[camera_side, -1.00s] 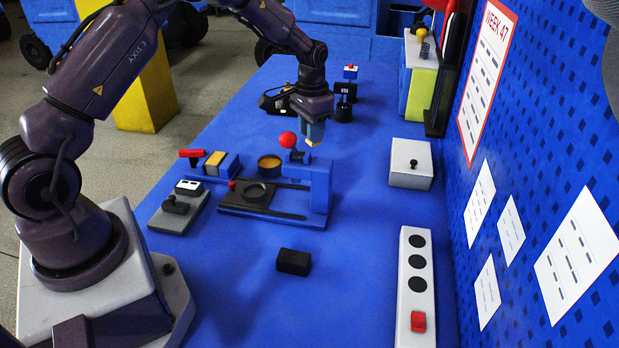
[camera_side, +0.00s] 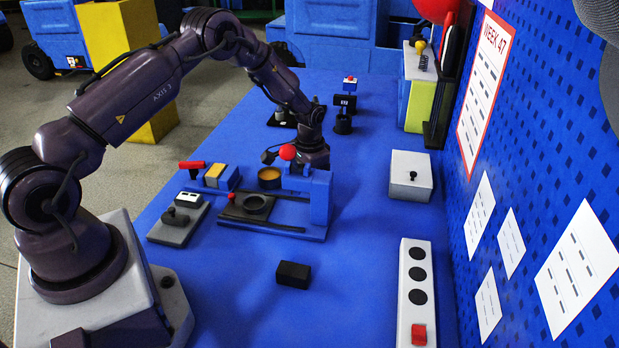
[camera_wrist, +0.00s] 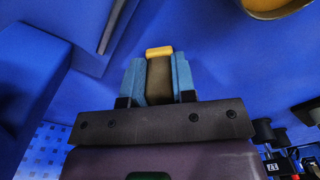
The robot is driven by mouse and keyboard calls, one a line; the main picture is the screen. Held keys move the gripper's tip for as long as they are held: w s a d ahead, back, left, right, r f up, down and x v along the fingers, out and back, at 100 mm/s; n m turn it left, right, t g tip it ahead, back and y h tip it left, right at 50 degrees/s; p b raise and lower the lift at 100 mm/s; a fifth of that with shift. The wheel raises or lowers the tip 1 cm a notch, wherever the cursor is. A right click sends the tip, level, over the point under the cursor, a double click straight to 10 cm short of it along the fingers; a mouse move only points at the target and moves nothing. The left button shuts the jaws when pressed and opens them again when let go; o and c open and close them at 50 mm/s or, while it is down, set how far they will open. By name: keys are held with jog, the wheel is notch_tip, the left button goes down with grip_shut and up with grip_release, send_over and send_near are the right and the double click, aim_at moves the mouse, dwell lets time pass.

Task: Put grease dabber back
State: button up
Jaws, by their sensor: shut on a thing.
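My gripper (camera_wrist: 160,78) is shut on the grease dabber (camera_wrist: 159,75), which shows in the wrist view as a dark handle with a yellow end between two blue fingers. An open cup with tan content (camera_side: 270,178) stands left of my gripper, beside the fixture. It also shows at the top right of the wrist view (camera_wrist: 275,6), apart from the dabber. I cannot tell whether the dabber touches the table.
A red ball knob (camera_side: 287,152) is close to my wrist. A black block (camera_side: 293,274) lies in front. A white box (camera_side: 410,175) stands right. The table between is clear.

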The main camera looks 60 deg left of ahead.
jog(key=shift+f, duration=0.15)
jog(key=o, duration=0.9)
jog(key=shift+o, duration=0.2)
